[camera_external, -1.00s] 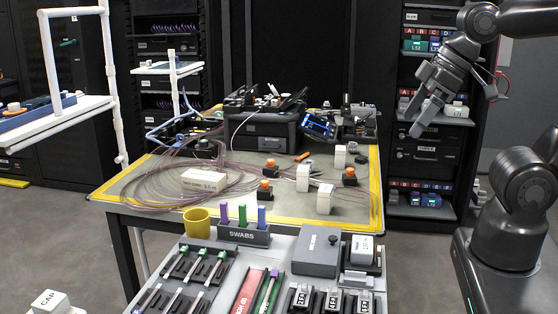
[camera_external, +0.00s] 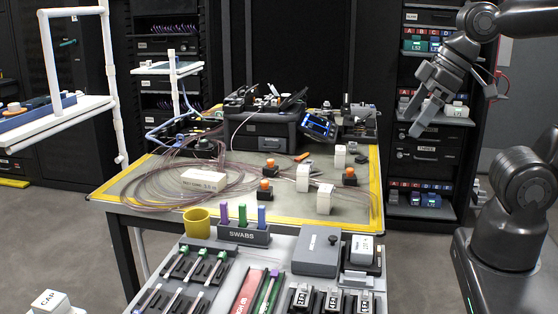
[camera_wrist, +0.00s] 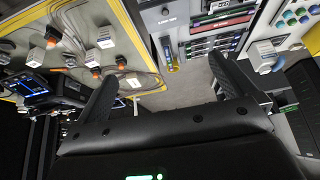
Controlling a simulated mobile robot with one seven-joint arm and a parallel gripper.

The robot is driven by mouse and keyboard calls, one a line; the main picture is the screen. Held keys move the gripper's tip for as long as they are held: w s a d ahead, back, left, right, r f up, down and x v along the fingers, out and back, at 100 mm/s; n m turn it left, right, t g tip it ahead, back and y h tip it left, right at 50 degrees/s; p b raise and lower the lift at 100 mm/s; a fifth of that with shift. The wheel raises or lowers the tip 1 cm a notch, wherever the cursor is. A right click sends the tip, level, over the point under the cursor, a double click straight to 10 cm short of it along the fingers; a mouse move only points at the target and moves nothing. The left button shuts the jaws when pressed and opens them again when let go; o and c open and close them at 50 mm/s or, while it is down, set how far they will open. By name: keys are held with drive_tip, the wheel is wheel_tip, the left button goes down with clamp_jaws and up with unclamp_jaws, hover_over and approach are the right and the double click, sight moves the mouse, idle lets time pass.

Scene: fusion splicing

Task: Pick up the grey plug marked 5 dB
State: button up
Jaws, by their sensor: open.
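My gripper (camera_external: 422,102) hangs in the air at the upper right of the outside view, beyond the right end of the worktable and in front of the shelf rack. Several small dark holders with pale-labelled pieces (camera_external: 333,300) stand at the front of the grey tray bench in the outside view. Their markings are too small to read. I cannot tell which piece, if any, is the grey plug marked 5 dB.
The worktable (camera_external: 255,212) carries white blocks (camera_external: 325,199), orange-topped pieces, coiled fibre and a splicer (camera_external: 262,128). The front bench holds a yellow cup (camera_external: 197,223), a swab holder (camera_external: 243,236) and a grey box (camera_external: 317,254). A shelf rack (camera_external: 420,207) stands at right.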

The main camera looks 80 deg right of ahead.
drive_tip(key=c, duration=0.9)
drive_tip(key=shift+o, duration=0.2)
drive_tip(key=shift+w, duration=0.1)
drive_tip(key=w+d+r+g+h, duration=0.2)
drive_tip(key=w+d, duration=0.6)
drive_tip(key=w, duration=0.5)
drive_tip(key=g+y, duration=0.2)
drive_tip(key=g, duration=0.2)
hover_over(309, 163)
wheel_tip(309, 163, down, 22)
drive_tip(key=shift+m, duration=0.4)
drive_tip(key=f, duration=0.4)
drive_tip(key=shift+w+a+f, duration=0.2)
drive_tip(key=shift+a+f, duration=0.05)
drive_tip(key=shift+f, duration=0.1)
drive_tip(key=shift+s+a+f, duration=0.1)
drive_tip(key=shift+a+f, duration=0.1)
drive_tip(key=shift+f, duration=1.2)
drive_tip(key=shift+s+a+f, duration=0.1)
drive_tip(key=shift+a+f, duration=0.05)
drive_tip(key=shift+f, duration=1.25)
